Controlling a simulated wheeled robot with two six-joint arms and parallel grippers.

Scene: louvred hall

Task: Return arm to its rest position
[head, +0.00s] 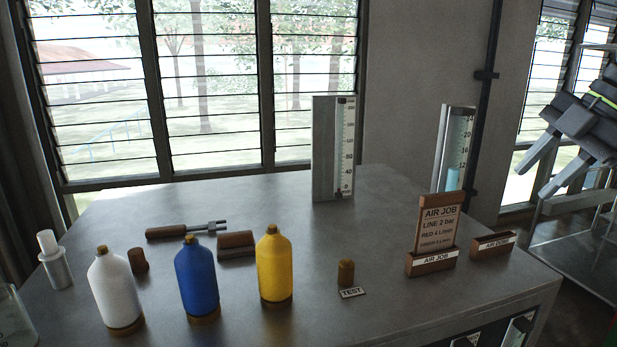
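My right gripper (531,183) is at the far right of the head view, raised beyond the right edge of the table. Its two grey fingers point down and to the left. They stand apart with nothing between them. The gripper touches nothing that I can see. My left gripper does not show in this view.
The grey table (385,275) holds a white bottle (115,288), a blue bottle (196,278) and a yellow bottle (273,268). An AIR JOB sign (438,225) stands near the right edge. Two upright gauges stand behind, one being the left gauge (333,150).

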